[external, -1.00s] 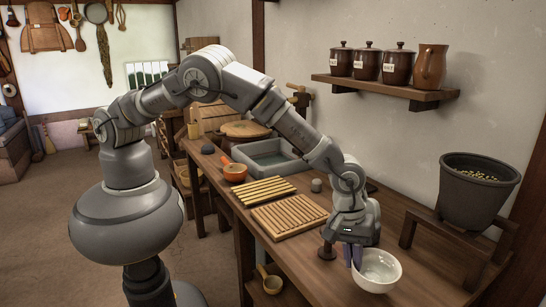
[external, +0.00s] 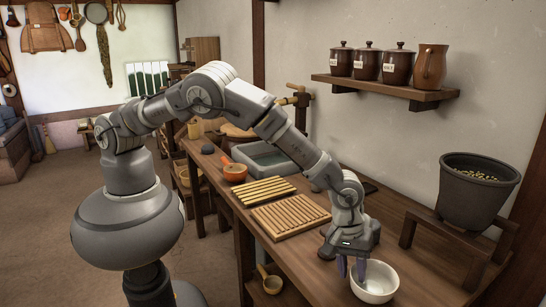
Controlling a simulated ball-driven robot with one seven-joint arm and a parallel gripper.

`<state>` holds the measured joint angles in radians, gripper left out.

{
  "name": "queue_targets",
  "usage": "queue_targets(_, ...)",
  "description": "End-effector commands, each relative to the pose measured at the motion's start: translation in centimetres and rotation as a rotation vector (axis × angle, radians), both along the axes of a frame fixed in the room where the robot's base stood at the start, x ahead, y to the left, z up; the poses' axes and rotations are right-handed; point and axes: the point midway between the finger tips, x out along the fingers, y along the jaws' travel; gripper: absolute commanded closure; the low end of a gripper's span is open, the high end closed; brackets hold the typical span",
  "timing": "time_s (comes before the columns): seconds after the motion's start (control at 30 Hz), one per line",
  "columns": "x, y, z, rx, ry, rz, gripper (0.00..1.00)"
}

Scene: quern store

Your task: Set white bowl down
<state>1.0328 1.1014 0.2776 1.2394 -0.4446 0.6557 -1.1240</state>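The white bowl (external: 378,285) is upright at the near right part of the wooden bench, and it appears to rest on the bench top. My gripper (external: 351,268) points down at the bowl's left rim. Its two fingers show apart, one outside the bowl on the left and one at the inner side of the rim. The gap between them looks wider than the rim, so the gripper looks open. The exact contact with the rim is too small to tell.
A slatted wooden rack (external: 290,215) and a yellow-slatted rack (external: 265,190) lie left of my gripper. An orange bowl (external: 235,172) and a grey basin (external: 262,160) are farther back. A dark pot (external: 478,195) stands on a wooden stand at right. A shelf (external: 385,90) holds jars.

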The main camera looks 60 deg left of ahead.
Motion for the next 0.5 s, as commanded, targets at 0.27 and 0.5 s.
queue_targets(0.27,-0.3,0.4,3.5,-0.002,-0.001,0.000,0.65)
queue_targets(0.5,-0.9,1.4,9.0,-0.002,-0.001,0.000,0.65)
